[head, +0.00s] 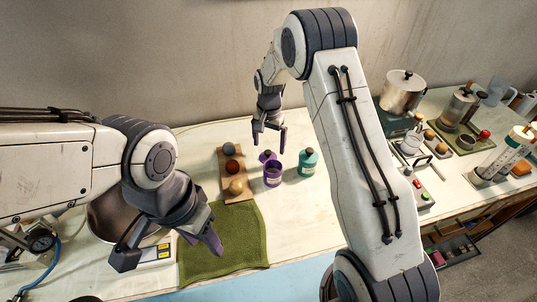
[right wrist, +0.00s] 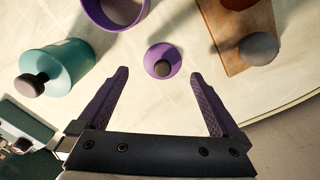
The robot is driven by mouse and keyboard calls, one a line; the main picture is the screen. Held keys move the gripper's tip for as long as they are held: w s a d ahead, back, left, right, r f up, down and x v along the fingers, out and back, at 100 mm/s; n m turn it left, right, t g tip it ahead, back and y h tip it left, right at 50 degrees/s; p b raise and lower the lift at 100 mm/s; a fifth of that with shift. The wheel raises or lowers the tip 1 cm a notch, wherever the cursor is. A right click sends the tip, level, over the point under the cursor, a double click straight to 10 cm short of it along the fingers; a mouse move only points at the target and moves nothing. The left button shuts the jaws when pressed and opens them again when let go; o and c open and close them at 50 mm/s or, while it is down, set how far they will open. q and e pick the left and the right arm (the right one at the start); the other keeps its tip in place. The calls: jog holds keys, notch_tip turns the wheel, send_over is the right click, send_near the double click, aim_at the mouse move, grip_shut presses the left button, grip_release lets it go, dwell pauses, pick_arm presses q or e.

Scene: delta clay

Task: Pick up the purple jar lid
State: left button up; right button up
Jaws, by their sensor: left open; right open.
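In the head view the lid (head: 264,157) shows just behind the open purple jar (head: 273,176), below my right gripper (head: 269,138). The jar's rim and wall (right wrist: 117,22) show at the top of the right wrist view, apart from the lid. My left gripper (head: 168,250) is open and empty over the table's front left.
A teal jar (head: 308,163) with a dark knob stands right of the purple jar. A wooden board (head: 223,160) with three balls lies to the left. A green cloth (head: 240,245) covers the front. A metal bowl (head: 105,218) is partly behind my left arm.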

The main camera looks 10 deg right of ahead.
aim_at(268, 152)
notch_tip(268, 152, down, 4)
jog(key=shift+w+a+r+p, duration=0.15)
jog(key=shift+r+p, duration=0.1)
jog(key=shift+p, duration=0.55)
jog(key=shift+f, duration=0.4)
jog(key=shift+c, duration=0.3)
jog(key=c, duration=1.2)
